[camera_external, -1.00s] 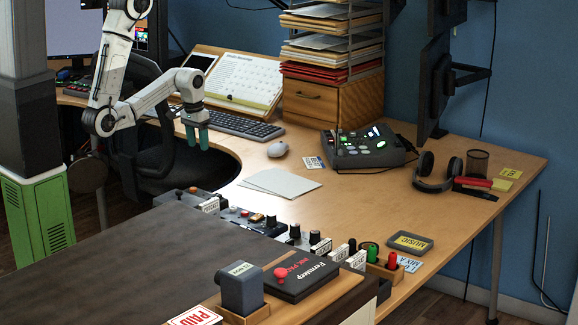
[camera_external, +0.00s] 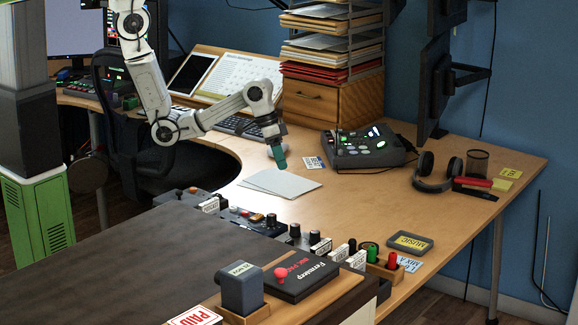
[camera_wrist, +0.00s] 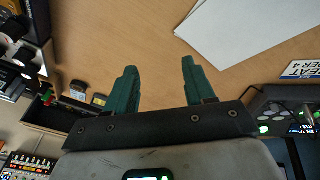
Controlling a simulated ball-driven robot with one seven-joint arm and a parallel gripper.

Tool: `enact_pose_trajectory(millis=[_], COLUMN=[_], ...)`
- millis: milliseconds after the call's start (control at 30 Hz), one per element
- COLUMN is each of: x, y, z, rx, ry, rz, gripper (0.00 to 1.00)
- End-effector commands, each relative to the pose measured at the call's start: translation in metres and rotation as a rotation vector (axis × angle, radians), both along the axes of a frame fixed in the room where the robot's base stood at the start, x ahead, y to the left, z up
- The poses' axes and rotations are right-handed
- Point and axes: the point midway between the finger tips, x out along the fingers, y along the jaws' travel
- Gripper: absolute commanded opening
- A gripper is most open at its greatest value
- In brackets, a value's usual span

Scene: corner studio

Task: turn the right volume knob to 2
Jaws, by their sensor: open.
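A row of small control boxes (camera_external: 240,215) with dark knobs runs along the raised dark top's edge. Black knobs (camera_external: 295,231) stand in the middle of the row, beside small white labels too small to read. I cannot tell which one is the right volume knob, or any knob's setting. In the wrist view, dark knobs (camera_wrist: 24,54) and labels show at the left edge, away from the fingers. My gripper (camera_external: 281,161) has teal fingers pointing down over the desk, behind the row near the white sheets. In the wrist view the fingers (camera_wrist: 159,68) are apart with nothing between them.
White sheets (camera_external: 279,183) lie flat on the desk. A mixer-like device (camera_external: 362,147) and headphones (camera_external: 436,171) are farther right. A holder with green and red pieces (camera_external: 385,269) stands at the row's right end. The desk (camera_external: 355,205) right of the sheets is clear.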

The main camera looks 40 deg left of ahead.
Motion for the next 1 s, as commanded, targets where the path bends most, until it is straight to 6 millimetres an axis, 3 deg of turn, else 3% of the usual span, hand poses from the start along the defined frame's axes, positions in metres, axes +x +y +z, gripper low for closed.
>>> enact_pose_trajectory(millis=[33, 200, 333, 500, 600, 767, 1000], x=[-0.018, -0.088, -0.145, -0.202, -0.219, -0.228, -0.224], y=[-0.030, -0.102, -0.142, -0.170, -0.177, -0.182, -0.194], z=[0.001, 0.017, 0.028, 0.041, 0.046, 0.045, 0.013], rx=[-0.006, -0.006, 0.002, 0.011, 0.014, 0.017, 0.020], ry=[-0.021, -0.079, -0.137, -0.202, -0.226, -0.236, -0.236], rz=[-0.077, -0.280, -0.409, -0.513, -0.542, -0.555, -0.553], gripper=[0.54, 0.54, 0.54, 0.54, 0.54, 0.54, 0.54])
